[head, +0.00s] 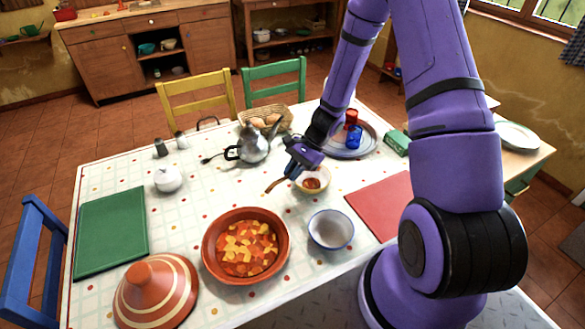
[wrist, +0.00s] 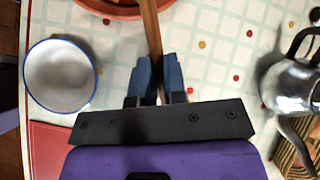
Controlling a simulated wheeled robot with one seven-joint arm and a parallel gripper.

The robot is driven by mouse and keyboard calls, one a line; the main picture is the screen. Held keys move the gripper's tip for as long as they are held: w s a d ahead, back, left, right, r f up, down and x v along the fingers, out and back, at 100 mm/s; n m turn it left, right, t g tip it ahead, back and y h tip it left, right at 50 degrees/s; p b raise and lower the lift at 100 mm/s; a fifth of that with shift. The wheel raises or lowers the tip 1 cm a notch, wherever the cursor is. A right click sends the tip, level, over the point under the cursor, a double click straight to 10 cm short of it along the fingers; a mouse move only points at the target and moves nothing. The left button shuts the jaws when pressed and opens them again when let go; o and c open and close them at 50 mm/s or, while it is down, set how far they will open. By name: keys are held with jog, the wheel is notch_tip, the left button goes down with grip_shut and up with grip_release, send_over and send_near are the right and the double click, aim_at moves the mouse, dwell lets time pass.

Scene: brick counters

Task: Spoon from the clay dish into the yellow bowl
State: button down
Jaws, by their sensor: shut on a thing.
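My gripper (head: 290,172) is shut on a brown wooden spoon (head: 275,185), held above the table. In the wrist view the spoon (wrist: 151,30) stands between the blue fingertips (wrist: 155,78) and runs up past the frame edge. The clay dish (head: 208,262), orange-brown with chunky red and yellow food, is at the front middle; its rim (wrist: 110,10) shows at the top of the wrist view. The small yellow bowl (head: 325,186), with red contents, is just right of my fingers in the head view. It is hidden in the wrist view.
A white blue-rimmed bowl (head: 331,230) stands right of the clay dish. A red mat (head: 378,205), a tagine lid (head: 155,292) and a green mat (head: 112,232) lie around.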

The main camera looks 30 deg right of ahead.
jog(key=w+g+h, duration=0.1)
jog(key=g+h, duration=0.1)
jog(key=g, duration=0.2)
jog(key=a+f+g+h, duration=0.1)
jog(key=g+h, duration=0.1)
jog(key=g, duration=0.3)
jog(key=w+a+f+g+h, duration=0.1)
jog(key=g+h, duration=0.1)
jog(key=g, duration=0.2)
jog(key=shift+w+m+g+h, duration=0.3)
jog(key=shift+w+m+g, duration=0.05)
jog(key=shift+m+g, duration=0.05)
jog(key=shift+r, duration=0.1)
dwell(0.4)
